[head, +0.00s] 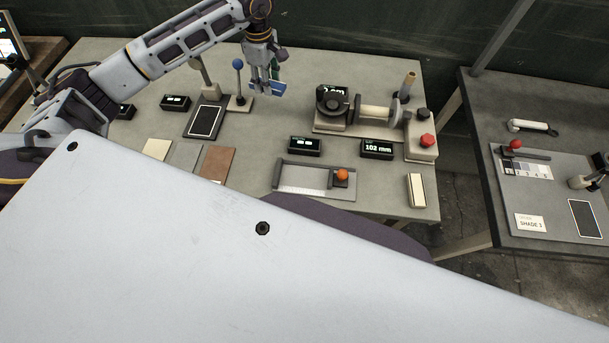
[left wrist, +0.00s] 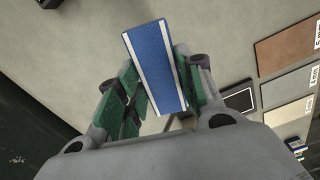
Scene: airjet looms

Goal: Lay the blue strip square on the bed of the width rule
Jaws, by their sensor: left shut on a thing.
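The blue strip (head: 279,88) is in my left gripper (head: 267,84), held above the far middle of the table. In the left wrist view the strip (left wrist: 156,66) is blue with pale long edges and sits slightly tilted between the green fingers of my left gripper (left wrist: 158,88), which is shut on it. The width rule appears to be the grey flat bed (head: 304,178) with a pale scale and an orange knob (head: 342,175), near the table's front edge. Its bed looks empty. The strip is behind and left of it, well apart. My right gripper is not in view.
A blue-knobbed stand (head: 238,82) and a dark framed pad (head: 206,118) are left of my gripper. A winder-like machine (head: 360,112) stands to the right. Dark displays (head: 305,146) and (head: 376,149) stand behind the rule. A brown plate (head: 217,164) lies left of it.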

